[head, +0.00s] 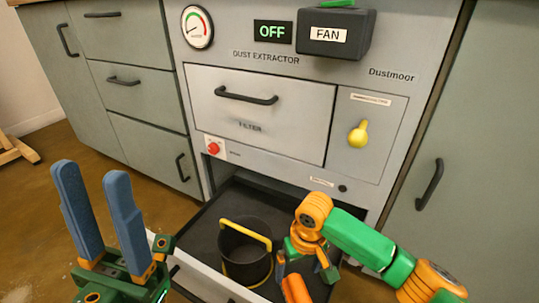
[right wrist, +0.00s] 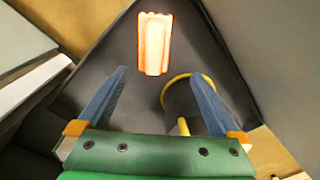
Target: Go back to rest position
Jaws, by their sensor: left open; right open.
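My left gripper (head: 91,172) is raised at the lower left of the head view, its two blue fingers apart with nothing between them. My right gripper (head: 303,268) hangs over the open bottom drawer (head: 205,229), beside the black bucket. In the right wrist view its blue fingers (right wrist: 158,76) are spread wide and hold nothing. A ribbed orange piece (right wrist: 154,45) lies beyond the fingertips; it also shows in the head view (head: 295,289). A black bucket (head: 243,262) with a yellow handle stands in the drawer, partly behind the right finger in the wrist view (right wrist: 180,100).
The dust extractor (head: 265,60) stands behind the drawer, with a display reading OFF (head: 273,32), a FAN box (head: 331,34), a closed filter drawer (head: 260,112), a red button (head: 214,148) and a yellow knob (head: 358,134). Grey-green cabinets flank it. Brown floor shows at left.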

